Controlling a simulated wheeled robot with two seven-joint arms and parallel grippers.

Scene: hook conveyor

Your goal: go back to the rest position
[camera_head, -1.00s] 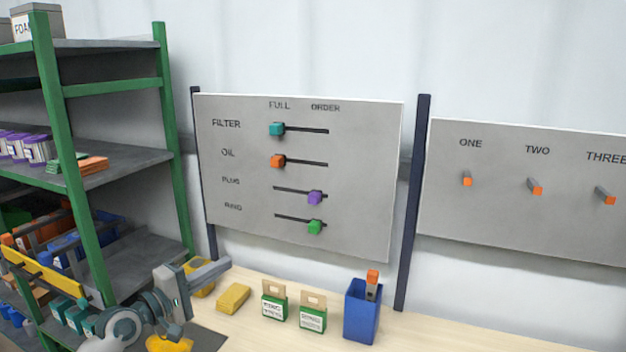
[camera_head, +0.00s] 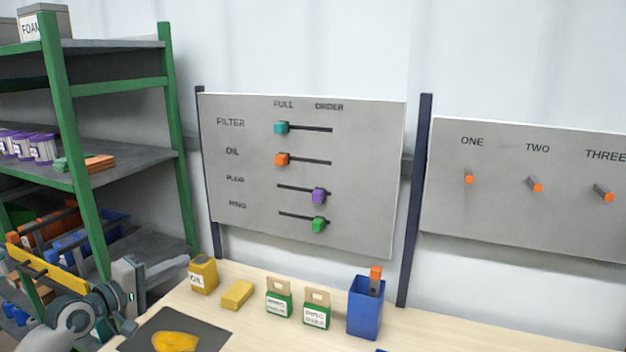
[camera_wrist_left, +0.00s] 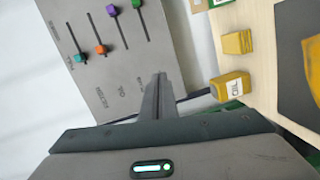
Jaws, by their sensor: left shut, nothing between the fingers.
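My left gripper (camera_head: 175,268) is at the lower left of the head view, left of the yellow OIL container (camera_head: 203,275) and above the table's left end. In the left wrist view its fingers (camera_wrist_left: 158,88) are together with nothing between them. The slider board (camera_head: 370,200) stands behind the table; its teal and orange knobs sit at the left ends of their slots, and the purple and green knobs sit toward the right ends. My right gripper is not in view.
The table (camera_head: 220,325) holds a yellow block (camera_head: 237,294), two green-and-white boxes (camera_head: 279,297), a blue bin (camera_head: 365,308) with an orange-topped item, and a dark mat (camera_head: 205,334) with a yellow piece. A green-framed shelf (camera_head: 180,170) stands left. A peg board (camera_head: 500,220) is at right.

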